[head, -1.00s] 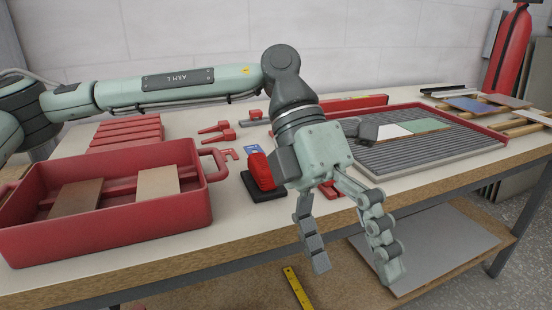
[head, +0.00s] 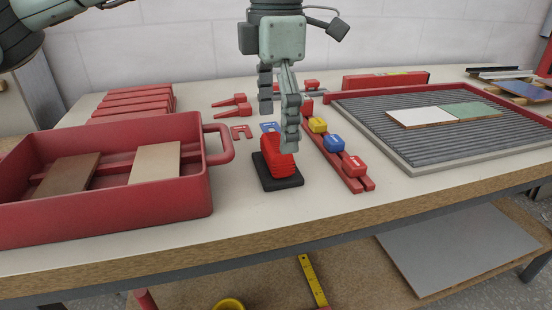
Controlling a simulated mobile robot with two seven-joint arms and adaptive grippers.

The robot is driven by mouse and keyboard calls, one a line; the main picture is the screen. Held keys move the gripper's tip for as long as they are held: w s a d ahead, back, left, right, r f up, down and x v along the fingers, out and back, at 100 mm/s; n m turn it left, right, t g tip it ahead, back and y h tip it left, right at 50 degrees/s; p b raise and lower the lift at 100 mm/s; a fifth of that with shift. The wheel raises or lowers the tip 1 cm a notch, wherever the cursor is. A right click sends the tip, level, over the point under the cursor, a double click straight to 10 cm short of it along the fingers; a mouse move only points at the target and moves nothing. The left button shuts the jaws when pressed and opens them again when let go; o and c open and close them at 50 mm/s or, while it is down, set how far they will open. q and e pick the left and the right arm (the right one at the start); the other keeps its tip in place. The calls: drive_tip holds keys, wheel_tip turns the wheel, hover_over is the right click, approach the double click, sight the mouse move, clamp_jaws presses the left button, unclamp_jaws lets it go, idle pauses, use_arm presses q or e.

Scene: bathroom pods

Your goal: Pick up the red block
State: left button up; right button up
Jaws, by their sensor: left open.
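A small red block (head: 355,166) with a pale label sits at the near end of a red double rail (head: 322,148). A blue block (head: 334,143) and a yellow block (head: 318,125) sit farther back on the same rail. My left gripper (head: 278,126) hangs fingers down to the left of the rail, open, with nothing seen between its fingers. Its fingers appear over or just behind a ribbed red piece (head: 276,158) on a black base (head: 284,184); I cannot tell whether they touch. My right gripper is out of view.
A red crate (head: 207,190) with tiles in it stands at the left. A ribbed grey tray (head: 400,155) with two tiles lies at the right. Red bars (head: 130,104) lie behind the crate. The bench front (head: 330,208) is clear.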

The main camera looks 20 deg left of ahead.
sight(277, 143)
use_arm(q)
wheel_tip(277, 143, down, 4)
drive_tip(key=shift+w+a+f, duration=0.1)
drive_tip(key=shift+w, duration=0.05)
drive_tip(key=shift+c, duration=0.6)
drive_tip(key=c, duration=1.2)
